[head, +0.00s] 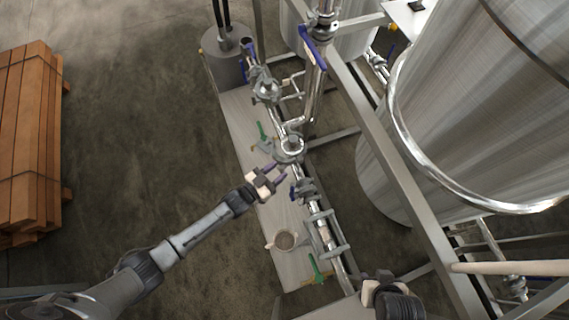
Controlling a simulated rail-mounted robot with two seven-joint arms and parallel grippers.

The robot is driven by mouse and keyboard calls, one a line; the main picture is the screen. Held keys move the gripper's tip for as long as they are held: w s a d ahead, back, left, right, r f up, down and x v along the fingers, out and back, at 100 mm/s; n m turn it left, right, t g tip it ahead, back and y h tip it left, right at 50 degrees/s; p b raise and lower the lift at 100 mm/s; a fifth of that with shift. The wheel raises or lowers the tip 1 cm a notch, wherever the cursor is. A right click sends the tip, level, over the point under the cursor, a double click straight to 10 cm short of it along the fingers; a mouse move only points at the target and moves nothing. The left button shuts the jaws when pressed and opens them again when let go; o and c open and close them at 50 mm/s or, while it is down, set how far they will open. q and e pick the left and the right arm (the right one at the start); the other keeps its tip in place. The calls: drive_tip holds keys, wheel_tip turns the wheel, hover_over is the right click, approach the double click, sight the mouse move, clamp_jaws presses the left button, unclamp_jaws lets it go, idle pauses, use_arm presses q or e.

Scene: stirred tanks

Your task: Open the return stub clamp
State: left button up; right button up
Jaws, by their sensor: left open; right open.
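A steel pipe line with several clamped joints runs down the middle of the head view. A round clamped fitting (289,149) sits on it, and I take this to be near the return stub, but which joint is the return stub clamp I cannot tell for sure. My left gripper (279,173) is open, with its fingertips just below and left of this fitting. Whether they touch it is unclear. A valve with a blue handle (303,190) is just right of and below the fingertips. My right gripper (378,280) is open at the bottom, away from the fitting, its fingers partly hidden.
Large steel tanks (485,110) and a metal frame (375,105) stand right. A grey bucket (222,58) is at the top. Stacked timber (30,140) is left; floor between is clear.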

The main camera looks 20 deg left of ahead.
use_arm(q)
drive_tip(key=v, duration=0.9)
drive_tip(key=shift+s+a, duration=0.2)
drive_tip(key=shift+s, duration=0.1)
